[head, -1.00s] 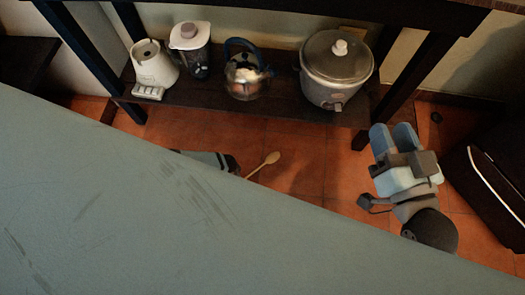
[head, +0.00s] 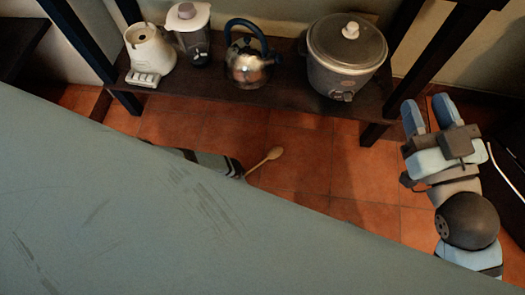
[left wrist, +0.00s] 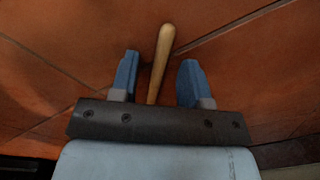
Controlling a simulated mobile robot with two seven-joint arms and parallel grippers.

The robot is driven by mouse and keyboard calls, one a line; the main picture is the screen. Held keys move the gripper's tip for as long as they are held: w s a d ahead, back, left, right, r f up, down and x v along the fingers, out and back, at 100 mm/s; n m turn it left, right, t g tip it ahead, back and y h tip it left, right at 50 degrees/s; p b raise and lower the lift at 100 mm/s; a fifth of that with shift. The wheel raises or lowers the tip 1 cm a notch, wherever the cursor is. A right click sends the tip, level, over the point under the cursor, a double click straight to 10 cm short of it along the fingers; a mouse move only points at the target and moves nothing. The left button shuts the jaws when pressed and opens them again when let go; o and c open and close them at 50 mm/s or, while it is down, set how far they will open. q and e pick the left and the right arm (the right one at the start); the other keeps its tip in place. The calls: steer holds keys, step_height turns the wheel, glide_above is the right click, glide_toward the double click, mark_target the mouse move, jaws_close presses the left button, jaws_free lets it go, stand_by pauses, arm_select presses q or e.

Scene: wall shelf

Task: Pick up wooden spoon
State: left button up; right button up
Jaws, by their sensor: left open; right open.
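The wooden spoon (head: 273,154) shows in the head view over the tiled floor, its bowl end pointing up and right. The other end is hidden at the dark end of my left arm. In the left wrist view, a light wooden stick, the spoon (left wrist: 163,50), runs between the two blue fingers of my left gripper (left wrist: 158,68). The fingers are open, with a gap on both sides of it. Most of my left arm is hidden behind my body in the head view. My right gripper (head: 427,115) is open and empty at the right, away from the spoon.
A dark low shelf (head: 285,95) holds a white appliance (head: 150,52), a blender (head: 192,35), a kettle (head: 248,65) and a cooker (head: 345,60). A dark shelf leg (head: 385,115) stands near my right gripper. The floor (head: 310,170) around the spoon is clear.

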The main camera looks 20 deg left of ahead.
arm_select(q)
jaws_close()
steer(key=shift+r, duration=0.1)
